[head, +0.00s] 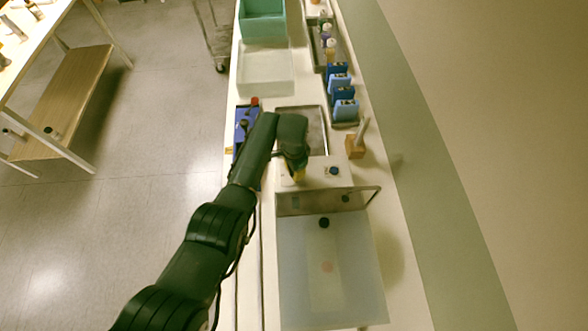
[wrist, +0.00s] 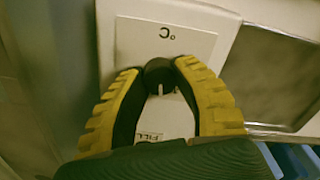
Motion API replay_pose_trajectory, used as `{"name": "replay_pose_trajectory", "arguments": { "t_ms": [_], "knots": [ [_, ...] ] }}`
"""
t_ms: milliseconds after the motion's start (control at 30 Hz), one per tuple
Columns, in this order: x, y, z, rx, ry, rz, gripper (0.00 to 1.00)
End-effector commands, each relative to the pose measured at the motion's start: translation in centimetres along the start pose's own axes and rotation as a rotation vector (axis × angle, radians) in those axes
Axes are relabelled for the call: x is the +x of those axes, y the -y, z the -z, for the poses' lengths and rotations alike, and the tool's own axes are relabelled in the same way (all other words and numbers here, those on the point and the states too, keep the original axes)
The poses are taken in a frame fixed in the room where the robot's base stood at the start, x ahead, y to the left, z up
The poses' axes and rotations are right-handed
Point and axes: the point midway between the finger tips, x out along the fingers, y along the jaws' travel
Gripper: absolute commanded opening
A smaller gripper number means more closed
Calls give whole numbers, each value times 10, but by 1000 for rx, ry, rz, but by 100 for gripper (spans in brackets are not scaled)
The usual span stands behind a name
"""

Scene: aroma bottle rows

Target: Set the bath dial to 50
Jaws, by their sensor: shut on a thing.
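The bath (head: 385,290) is a clear tank with a pale panel (head: 318,176) at its far end. My gripper (head: 298,176) is over the left part of this panel. In the wrist view, its two yellow ribbed fingers (wrist: 160,70) are closed around the dark round dial (wrist: 158,75). A short white pointer mark on the dial points down in the picture. A white plate (wrist: 190,42) behind it reads °C, upside down. The scale numbers cannot be made out. A "FILL" label (wrist: 150,137) shows between the fingers.
A second dark knob (head: 333,171) is on the panel, right of my gripper. A wooden block (head: 355,147) with a pale stick stands close by at right. Blue packs (head: 340,84) stand in a row beyond it. A metal-rimmed basin (head: 316,115) lies behind the panel.

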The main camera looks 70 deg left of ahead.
Motion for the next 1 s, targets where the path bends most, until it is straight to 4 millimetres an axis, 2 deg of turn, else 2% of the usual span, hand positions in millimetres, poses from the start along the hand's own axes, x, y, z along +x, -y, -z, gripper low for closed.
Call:
{"name": "replay_pose_trajectory", "arguments": {
  "t_ms": [600,1000],
  "knots": [
    [0,0,0,580,0,1,0],
    [1,0,0,852,0,0,0]
  ]
}}
